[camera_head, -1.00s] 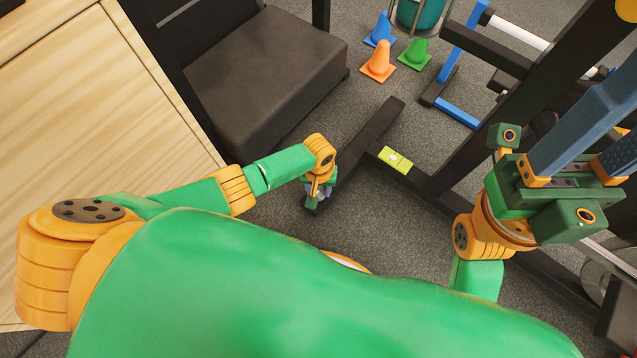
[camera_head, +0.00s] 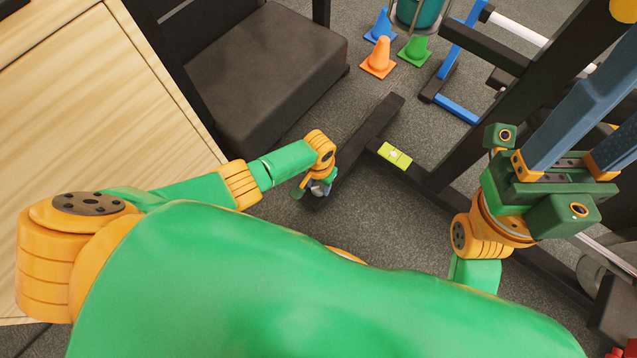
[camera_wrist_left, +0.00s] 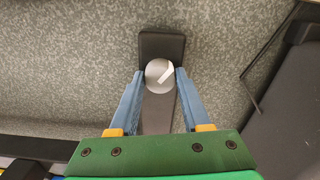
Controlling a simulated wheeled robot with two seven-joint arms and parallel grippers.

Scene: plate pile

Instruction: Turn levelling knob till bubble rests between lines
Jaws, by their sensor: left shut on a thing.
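The levelling knob (camera_wrist_left: 154,68) is a round grey disc with a white mark, near the end of a black foot bar (camera_wrist_left: 158,112). My left gripper (camera_wrist_left: 158,78) is shut on it, one blue finger on each side. In the head view my left gripper (camera_head: 316,187) is at the near end of the bar and mostly hides the knob. The yellow-green level (camera_head: 395,156) lies on the black frame to its right. A pale spot shows near its middle; its lines are too small to make out. My right gripper (camera_head: 606,125) has its blue fingers apart, tips cut off by the picture edge.
A black upholstered bench (camera_head: 262,70) stands behind my left arm, with a wooden surface (camera_head: 100,110) at left. Orange (camera_head: 379,60), blue (camera_head: 381,27) and green (camera_head: 414,50) cones stand at the back. A black post (camera_head: 490,120) rises beside my right gripper. Grey floor is clear around the foot bar.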

